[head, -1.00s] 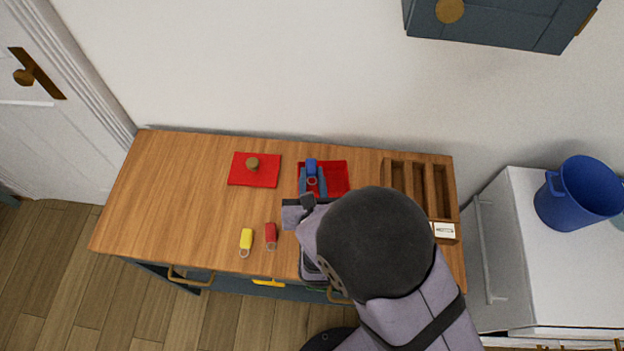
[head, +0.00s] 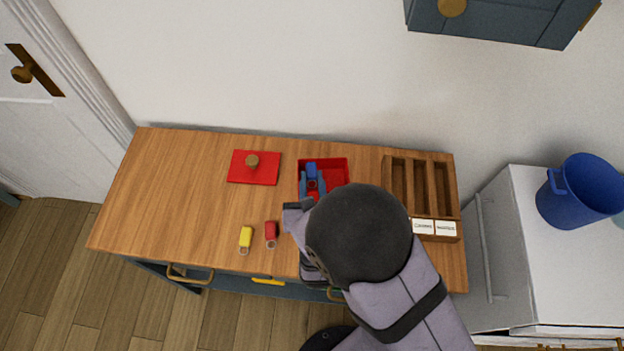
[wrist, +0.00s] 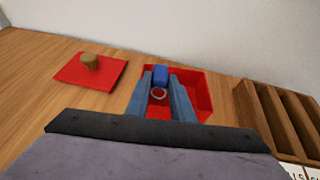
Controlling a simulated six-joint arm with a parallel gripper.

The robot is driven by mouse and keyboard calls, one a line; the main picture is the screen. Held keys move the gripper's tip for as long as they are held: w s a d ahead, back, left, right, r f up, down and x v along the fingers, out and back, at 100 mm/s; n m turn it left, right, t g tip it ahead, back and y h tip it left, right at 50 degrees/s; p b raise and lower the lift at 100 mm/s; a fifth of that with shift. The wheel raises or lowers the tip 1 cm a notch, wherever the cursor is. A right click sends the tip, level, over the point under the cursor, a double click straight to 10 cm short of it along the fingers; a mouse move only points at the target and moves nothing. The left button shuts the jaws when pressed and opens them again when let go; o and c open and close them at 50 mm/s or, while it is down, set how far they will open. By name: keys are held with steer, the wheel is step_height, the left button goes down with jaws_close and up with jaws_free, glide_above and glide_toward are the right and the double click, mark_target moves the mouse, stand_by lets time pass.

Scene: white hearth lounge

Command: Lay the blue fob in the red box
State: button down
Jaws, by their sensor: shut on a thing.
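The blue fob (head: 311,168) is between the fingertips of my gripper (head: 313,184), which is shut on it. It also shows in the wrist view (wrist: 160,74), with its ring towards me between the fingers. The open red box (head: 337,163) stands at the back of the counter. The fob is over the left part of the box; I cannot tell whether it touches the floor. In the wrist view the box (wrist: 190,82) shows behind and right of the fingers. My arm hides part of the box's front.
A red lid (head: 240,170) with a round knob lies left of the box. A yellow fob (head: 246,238) and a red fob (head: 271,232) lie near the front edge. A wooden tray (head: 408,195) with labelled slots stands on the right. The left counter is clear.

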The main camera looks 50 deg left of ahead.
steer(key=shift+f, duration=0.2)
steer(key=c, duration=1.5)
jaws_free()
steer(key=shift+c, duration=0.2)
steer(key=shift+r, duration=0.1)
steer(key=shift+r+p, duration=0.7)
steer(key=shift+p, duration=0.1)
steer(key=b+v, duration=0.2)
steer(key=v, duration=0.5)
steer(key=shift+s+d, duration=0.15)
steer(key=shift+d, duration=0.1)
steer(key=shift+f, duration=0.1)
